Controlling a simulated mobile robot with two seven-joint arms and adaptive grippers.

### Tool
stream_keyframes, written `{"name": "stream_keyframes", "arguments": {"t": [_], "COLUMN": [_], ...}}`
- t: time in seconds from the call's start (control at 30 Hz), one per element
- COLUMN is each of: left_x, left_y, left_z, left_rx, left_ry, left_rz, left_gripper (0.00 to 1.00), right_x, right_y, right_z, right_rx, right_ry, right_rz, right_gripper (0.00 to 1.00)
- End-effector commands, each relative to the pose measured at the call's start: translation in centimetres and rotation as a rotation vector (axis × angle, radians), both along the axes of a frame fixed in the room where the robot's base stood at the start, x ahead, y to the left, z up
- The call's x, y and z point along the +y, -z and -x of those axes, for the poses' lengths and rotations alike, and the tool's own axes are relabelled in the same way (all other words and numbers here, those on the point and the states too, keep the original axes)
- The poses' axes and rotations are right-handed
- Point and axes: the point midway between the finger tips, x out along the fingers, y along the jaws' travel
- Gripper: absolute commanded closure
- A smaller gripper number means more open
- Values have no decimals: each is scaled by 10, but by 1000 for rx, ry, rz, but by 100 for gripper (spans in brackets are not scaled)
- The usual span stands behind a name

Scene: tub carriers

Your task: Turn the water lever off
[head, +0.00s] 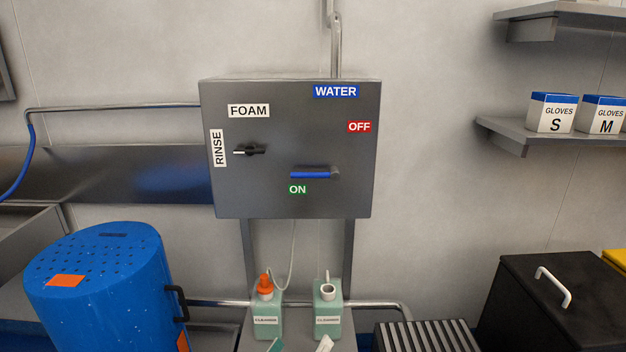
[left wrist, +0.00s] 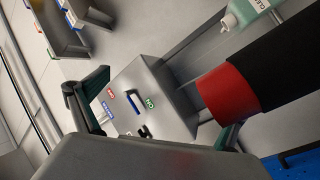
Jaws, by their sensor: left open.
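The water lever (head: 310,174) has a blue handle on the front of a grey control box (head: 290,205). It lies level and points left from its pivot, just above the green ON label (head: 297,189). The red OFF label (head: 359,127) is up and to the right of it. In the left wrist view the lever (left wrist: 135,103) shows beyond the open, empty fingers of my left gripper (left wrist: 165,100), which is apart from it. My right gripper is not in view.
A small black FOAM/RINSE knob (head: 250,150) is left of the lever. Cleaner bottles (head: 267,318) (head: 328,315) stand below the box. A blue tub (head: 100,285) is at left, a black lidded bin (head: 555,305) at right. The space directly before the box looks clear.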

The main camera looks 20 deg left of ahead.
Motion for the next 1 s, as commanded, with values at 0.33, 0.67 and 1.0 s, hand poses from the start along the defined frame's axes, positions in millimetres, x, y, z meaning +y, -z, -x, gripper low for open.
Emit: {"name": "stream_keyframes", "arguments": {"t": [0.33,0.67,1.0], "left_x": [87,55,27], "left_y": [-218,-263,-273], "left_z": [-108,-177,-203], "left_rx": [-411,-187,-39], "left_ry": [-116,-90,-91], "left_rz": [1354,2310,2490], "left_gripper": [0,0,0], "right_x": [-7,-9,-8], "right_y": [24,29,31], "right_z": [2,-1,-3], "right_rx": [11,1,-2], "right_ry": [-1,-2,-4], "right_rz": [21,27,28], "right_gripper": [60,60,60]}}
